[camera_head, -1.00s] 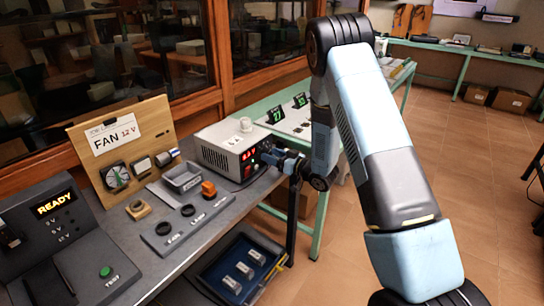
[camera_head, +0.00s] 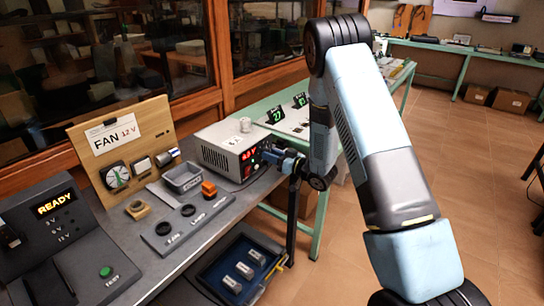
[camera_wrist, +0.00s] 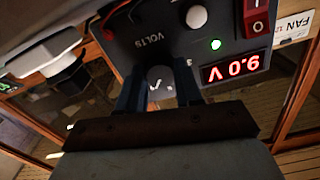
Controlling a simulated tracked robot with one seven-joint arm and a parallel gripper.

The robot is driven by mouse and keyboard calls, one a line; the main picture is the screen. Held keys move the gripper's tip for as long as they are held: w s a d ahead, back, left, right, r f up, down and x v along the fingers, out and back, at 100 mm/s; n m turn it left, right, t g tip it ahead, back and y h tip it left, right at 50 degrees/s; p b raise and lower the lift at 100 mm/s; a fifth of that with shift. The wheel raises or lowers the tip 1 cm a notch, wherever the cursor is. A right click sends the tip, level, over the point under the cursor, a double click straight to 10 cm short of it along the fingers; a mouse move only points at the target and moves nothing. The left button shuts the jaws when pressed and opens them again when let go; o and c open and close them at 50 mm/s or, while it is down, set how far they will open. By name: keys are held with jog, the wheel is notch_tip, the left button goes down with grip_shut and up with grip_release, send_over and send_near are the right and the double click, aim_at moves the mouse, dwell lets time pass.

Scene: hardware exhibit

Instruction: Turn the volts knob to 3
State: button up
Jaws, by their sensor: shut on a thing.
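The grey power supply (camera_head: 217,158) stands at the bench's right end, with its front panel facing my arm. My gripper (camera_wrist: 160,92) is shut on this knob, one finger on each side. In the head view my gripper (camera_head: 272,157) meets the panel and hides the knob. The red display (camera_wrist: 231,68) is lit; its digits look like 6.0 or 9.0 V, and I cannot tell which. The pointer's exact setting is unclear.
On the panel are a second knob (camera_wrist: 196,16), a green light (camera_wrist: 215,44) and a red switch (camera_wrist: 257,16). A fan board (camera_head: 122,150) and a grey test console (camera_head: 62,245) stand left. A blue tray (camera_head: 240,268) sits low in front.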

jog(key=shift+d+n, duration=0.1)
jog(key=shift+n, duration=0.3)
jog(key=n, duration=0.5)
jog(key=shift+w+d+n, duration=0.1)
jog(key=shift+n, duration=0.2)
jog(key=n, duration=1.1)
jog(key=shift+n, duration=0.4)
jog(key=n, duration=0.5)
jog(key=shift+n, duration=0.3)
jog(key=shift+f, duration=0.1)
jog(key=o, duration=1)
jog(key=shift+o, duration=0.2)
